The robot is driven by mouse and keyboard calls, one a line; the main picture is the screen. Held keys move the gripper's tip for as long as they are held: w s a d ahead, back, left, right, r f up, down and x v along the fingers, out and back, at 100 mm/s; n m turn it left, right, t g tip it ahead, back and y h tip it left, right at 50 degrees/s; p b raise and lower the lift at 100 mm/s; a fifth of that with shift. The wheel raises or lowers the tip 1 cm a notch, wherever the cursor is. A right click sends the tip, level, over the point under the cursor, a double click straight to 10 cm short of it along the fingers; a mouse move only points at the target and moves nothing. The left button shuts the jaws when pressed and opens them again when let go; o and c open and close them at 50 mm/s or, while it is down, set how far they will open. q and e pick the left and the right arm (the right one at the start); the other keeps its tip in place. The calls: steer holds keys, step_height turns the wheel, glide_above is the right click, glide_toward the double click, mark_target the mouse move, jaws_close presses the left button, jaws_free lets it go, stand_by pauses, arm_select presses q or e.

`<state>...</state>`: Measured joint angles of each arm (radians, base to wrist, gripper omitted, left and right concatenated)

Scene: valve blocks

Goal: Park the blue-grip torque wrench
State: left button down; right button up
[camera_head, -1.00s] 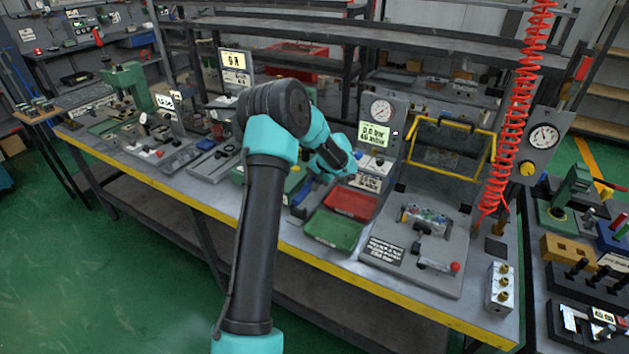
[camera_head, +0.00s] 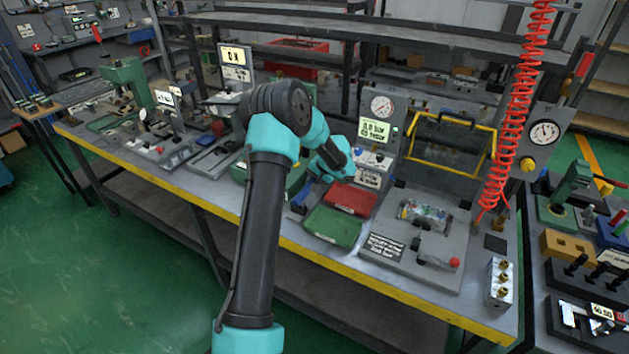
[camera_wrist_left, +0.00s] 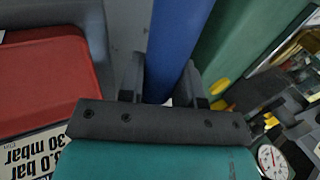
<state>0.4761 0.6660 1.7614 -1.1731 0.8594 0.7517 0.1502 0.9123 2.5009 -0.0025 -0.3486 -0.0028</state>
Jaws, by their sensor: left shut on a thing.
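The blue grip of the torque wrench (camera_wrist_left: 174,45) stands between the fingers of my left gripper (camera_wrist_left: 170,88) in the left wrist view. The gripper is shut on it. In the head view my left gripper (camera_head: 322,174) is low over the bench, behind and left of the red tray. A blue piece, apparently the wrench grip (camera_head: 302,197), shows just below and left of it. The rest of the wrench and its holder are hidden by my arm or out of sight. My right gripper is not in view.
A red tray (camera_head: 352,199) and a green tray (camera_head: 333,227) lie close to the right of the grip. A green surface (camera_wrist_left: 222,40) is beside it in the wrist view. The gauge panel (camera_head: 381,118) and valve fixture (camera_head: 424,215) stand further right.

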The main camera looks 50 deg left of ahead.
arm_select(q)
steer(key=shift+f, duration=0.7)
steer(key=c, duration=0.7)
jaws_free()
steer(key=shift+c, duration=0.2)
steer(key=v, duration=1.7)
steer(key=shift+r, duration=0.2)
steer(key=shift+d, duration=0.1)
